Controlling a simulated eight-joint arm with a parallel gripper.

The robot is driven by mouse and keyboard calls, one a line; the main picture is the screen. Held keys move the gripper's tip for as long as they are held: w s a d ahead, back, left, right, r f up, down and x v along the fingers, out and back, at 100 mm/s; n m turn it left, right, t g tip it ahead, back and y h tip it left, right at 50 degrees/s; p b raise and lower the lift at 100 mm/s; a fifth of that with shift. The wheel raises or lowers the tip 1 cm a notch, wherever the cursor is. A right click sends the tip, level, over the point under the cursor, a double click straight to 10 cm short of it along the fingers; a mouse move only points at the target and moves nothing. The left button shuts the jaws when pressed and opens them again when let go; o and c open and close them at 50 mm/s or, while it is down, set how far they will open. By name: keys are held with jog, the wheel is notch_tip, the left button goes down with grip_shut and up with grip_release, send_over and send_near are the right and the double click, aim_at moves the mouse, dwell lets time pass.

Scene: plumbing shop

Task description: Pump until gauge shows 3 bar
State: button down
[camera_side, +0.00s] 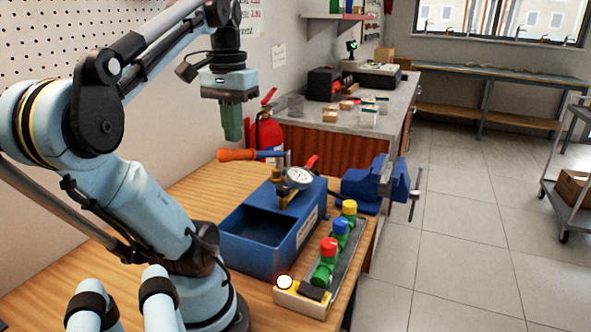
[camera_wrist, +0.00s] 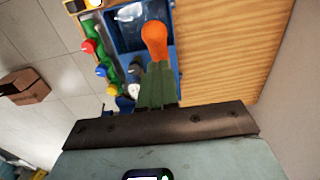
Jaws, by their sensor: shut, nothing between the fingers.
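A blue test pump (camera_side: 262,247) with an open trough stands on the wooden bench. Its round white gauge (camera_side: 299,177) is too small to read; it also shows in the wrist view (camera_wrist: 133,90). The pump handle has an orange grip (camera_side: 237,155) and lies roughly level, pointing left. A red lever (camera_side: 311,163) sits near the gauge. My gripper (camera_side: 232,137) is shut and empty, pointing down just above the orange grip. In the wrist view my green fingers (camera_wrist: 156,70) are together, with the orange grip (camera_wrist: 154,38) just beyond their tips; contact cannot be told.
A manifold with red (camera_side: 328,246), blue (camera_side: 341,226) and yellow (camera_side: 349,207) knobs stands right of the pump, with a lit white button (camera_side: 284,282) at its near end. A blue vise (camera_side: 372,186) and a fire extinguisher (camera_side: 267,132) are behind.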

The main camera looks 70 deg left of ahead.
notch_tip(320, 180, down, 12)
jog(key=s+d, duration=0.1)
jog(key=r, duration=0.8)
jog(key=w+a+r, duration=0.1)
jog(key=r, duration=0.3)
jog(key=shift+r, duration=0.1)
dwell(0.5)
jog(key=shift+s+d+f, duration=0.7)
jog(key=shift+f, duration=5.35)
jog(key=r, duration=0.3)
jog(key=w+a+r, duration=0.1)
jog(key=r, duration=0.7)
jog(key=shift+w+a+r, duration=0.15)
jog(key=shift+w+r, duration=0.05)
jog(key=shift+r, duration=0.3)
